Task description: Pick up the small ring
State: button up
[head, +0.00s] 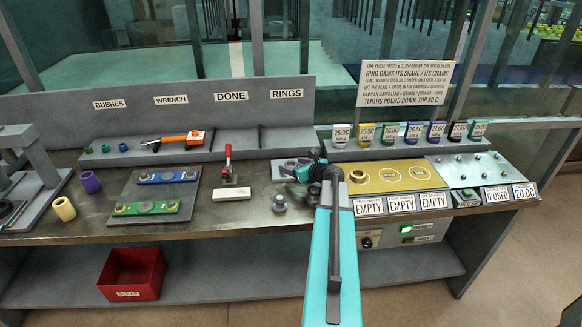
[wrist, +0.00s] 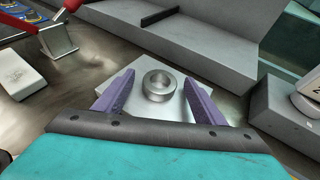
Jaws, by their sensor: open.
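A thick silver-grey ring (wrist: 158,86) lies flat on a pale metal plate (wrist: 140,104) in the wrist view. It is the only ring I see there, so I cannot compare its size. My gripper (wrist: 157,79) is open, with one purple finger on each side of the ring and visible gaps between. The fingers do not appear to touch it. In the head view my gripper (head: 302,171) is over the plate (head: 282,176), in front of the bay labelled RINGS, and the arm hides part of that spot.
A grey low wall (wrist: 190,45) stands behind the plate. A red-handled clamp (head: 228,165) and a white block (head: 231,194) are to the left. A grey knob-like part (head: 279,203) is in front. A yellow panel (head: 395,176) lies to the right.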

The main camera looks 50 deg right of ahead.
jog(key=c, duration=1.2)
jog(key=shift+r, duration=0.2)
jog(key=shift+c, duration=0.2)
jog(key=shift+r+b, duration=0.55)
jog(key=shift+r, duration=0.75)
jog(key=shift+s+r, duration=0.2)
jog(key=shift+r, duration=0.1)
jog(key=s+b, duration=0.1)
jog(key=s, duration=0.4)
jog(key=s+r+b, duration=0.1)
jog(key=s, duration=0.4)
jog(key=s+a+b, duration=0.1)
jog(key=s+b, duration=0.1)
jog(key=s, duration=0.3)
jog(key=shift+s+r, duration=0.25)
jog(key=shift+s, duration=0.05)
